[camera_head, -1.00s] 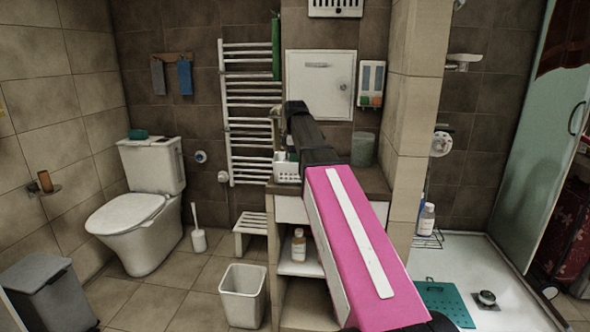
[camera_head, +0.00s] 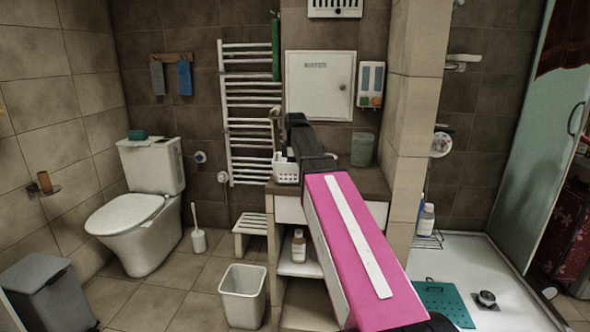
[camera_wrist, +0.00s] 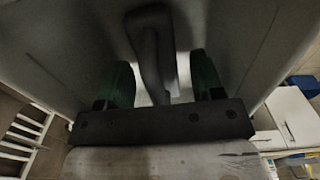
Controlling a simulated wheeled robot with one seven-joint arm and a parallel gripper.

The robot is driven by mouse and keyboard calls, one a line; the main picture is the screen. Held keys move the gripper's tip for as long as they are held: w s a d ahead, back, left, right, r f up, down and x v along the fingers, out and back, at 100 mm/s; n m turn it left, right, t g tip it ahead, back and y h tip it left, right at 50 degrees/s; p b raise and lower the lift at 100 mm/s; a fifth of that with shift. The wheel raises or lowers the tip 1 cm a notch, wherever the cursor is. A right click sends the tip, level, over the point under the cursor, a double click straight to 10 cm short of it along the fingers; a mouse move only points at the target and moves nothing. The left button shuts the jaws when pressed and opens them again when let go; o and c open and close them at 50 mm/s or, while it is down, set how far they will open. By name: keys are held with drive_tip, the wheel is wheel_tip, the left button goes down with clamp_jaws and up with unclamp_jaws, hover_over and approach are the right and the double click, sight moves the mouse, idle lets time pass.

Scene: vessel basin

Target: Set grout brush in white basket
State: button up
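A small white basket (camera_head: 286,169) stands on the counter at its left end, and dark items show at its top. A slim tan upright object (camera_head: 275,118) shows behind the basket; I cannot tell if it is the grout brush. My gripper (camera_head: 294,120) is at the far end of my arm, above and just right of the basket, its fingers hidden in the head view. In the wrist view the green-padded fingers (camera_wrist: 162,82) stand apart. A dark grey handle-like shape (camera_wrist: 156,50) shows between them, with light gaps at both sides; I cannot identify it.
A grey-green cup (camera_head: 362,149) stands at the counter's right. A white cabinet door (camera_head: 320,85) and soap dispensers (camera_head: 370,84) are on the wall behind. A towel radiator (camera_head: 250,110) is left of the counter. A bin (camera_head: 243,294) stands on the floor.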

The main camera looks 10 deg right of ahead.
wheel_tip(320, 180, up, 12)
drive_tip(key=shift+r, duration=0.1)
idle(0.5)
